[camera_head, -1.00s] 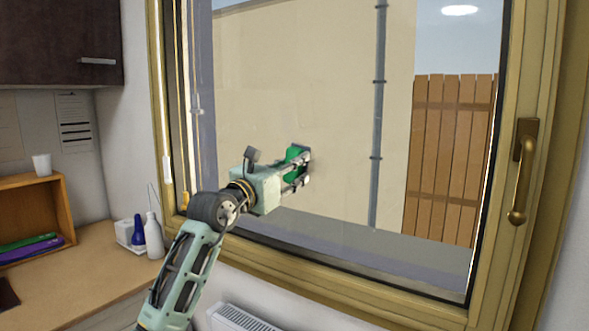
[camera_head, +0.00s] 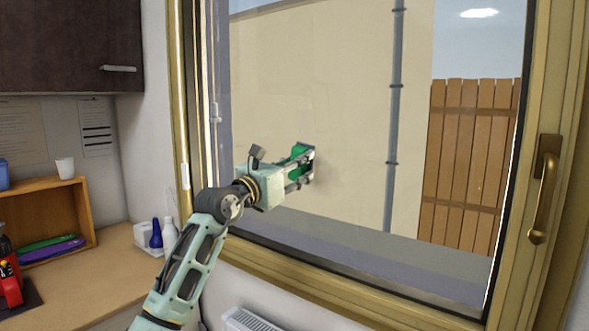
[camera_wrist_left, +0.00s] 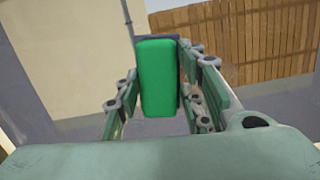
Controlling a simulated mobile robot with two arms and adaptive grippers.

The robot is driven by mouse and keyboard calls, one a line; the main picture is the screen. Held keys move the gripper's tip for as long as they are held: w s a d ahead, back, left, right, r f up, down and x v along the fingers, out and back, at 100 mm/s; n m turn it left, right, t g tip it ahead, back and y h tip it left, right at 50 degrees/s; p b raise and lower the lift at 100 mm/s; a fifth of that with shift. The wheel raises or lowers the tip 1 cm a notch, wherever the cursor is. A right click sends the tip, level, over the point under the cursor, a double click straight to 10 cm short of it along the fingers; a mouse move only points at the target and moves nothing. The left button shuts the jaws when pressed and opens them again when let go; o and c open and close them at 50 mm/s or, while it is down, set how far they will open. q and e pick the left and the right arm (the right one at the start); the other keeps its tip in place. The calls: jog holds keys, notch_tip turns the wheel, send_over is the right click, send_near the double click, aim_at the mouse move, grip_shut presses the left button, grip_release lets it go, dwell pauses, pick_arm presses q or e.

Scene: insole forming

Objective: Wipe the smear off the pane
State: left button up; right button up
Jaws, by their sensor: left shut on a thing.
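The window pane (camera_head: 345,110) fills the middle of the head view, with a wall, a pipe and a fence seen through it. My left gripper (camera_head: 306,167) is shut on a green block-like wiper (camera_head: 298,151) with a dark front edge, held at the pane. In the left wrist view the green wiper (camera_wrist_left: 157,80) stands between the two fingers of the left gripper (camera_wrist_left: 160,100), its dark edge towards the glass. Whether it touches the glass I cannot tell. I cannot make out the smear clearly. My right gripper is not in view.
The window's tan frame (camera_head: 330,290) has a handle (camera_head: 543,190) on the right. On the left, a counter (camera_head: 100,272) holds a wooden box (camera_head: 85,205), bottles (camera_head: 170,235) and a red item (camera_head: 10,280). A radiator (camera_head: 250,320) is below the window.

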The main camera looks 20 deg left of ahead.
pick_arm(q)
jog(key=shift+s+d+f, duration=0.15)
jog(key=shift+s+d, duration=0.1)
jog(key=shift+d, duration=0.55)
jog(key=shift+s+d+f, duration=0.1)
jog(key=shift+s+d, duration=0.25)
jog(key=shift+d, duration=0.55)
jog(key=shift+s+d, duration=0.3)
jog(key=shift+d, duration=0.55)
jog(key=shift+s+d, duration=0.35)
jog(key=shift+d, duration=0.55)
jog(key=shift+s+d, duration=0.3)
jog(key=shift+d, duration=0.6)
jog(key=shift+s+d, duration=0.35)
jog(key=shift+d, duration=0.55)
jog(key=shift+b+v, duration=0.5)
jog(key=shift+v, duration=0.3)
jog(key=shift+r+b+v, duration=0.15)
jog(key=shift+b+v, duration=0.15)
jog(key=shift+v, duration=0.75)
jog(key=shift+r+b+v, duration=0.15)
jog(key=shift+b+v, duration=0.15)
jog(key=shift+v, duration=0.8)
jog(key=shift+a+r, duration=0.1)
jog(key=shift+r, duration=0.05)
